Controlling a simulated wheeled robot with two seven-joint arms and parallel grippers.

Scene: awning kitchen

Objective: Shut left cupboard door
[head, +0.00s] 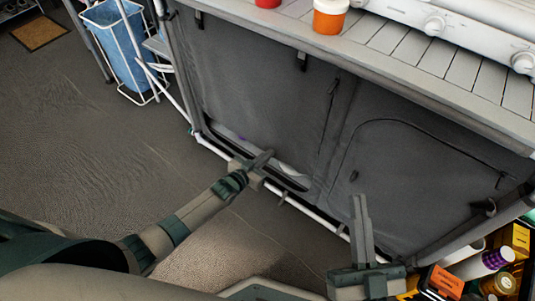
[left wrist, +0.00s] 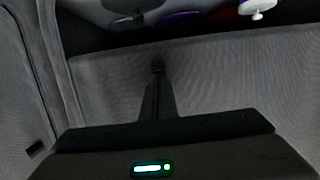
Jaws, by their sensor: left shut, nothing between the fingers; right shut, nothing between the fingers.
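The left cupboard door (head: 255,95) is a dark grey fabric panel in the front of the kitchen unit. It hangs over most of its opening, and a gap (head: 290,170) along its lower edge shows light things inside. My left gripper (head: 268,155) is shut and empty at the lower part of this door; I cannot tell whether it touches the fabric. In the left wrist view my shut fingers (left wrist: 158,70) are in front of grey fabric (left wrist: 230,85), with a dark gap beyond it. My right gripper (head: 358,200) is shut and empty, in front of the right cupboard door (head: 430,165).
An orange jar (head: 329,18) and a red one (head: 268,3) stand on the slatted worktop (head: 390,38) by a white stove (head: 450,25). A crate of groceries (head: 480,270) is at the lower right. A blue bin (head: 115,45) stands left; the floor there is free.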

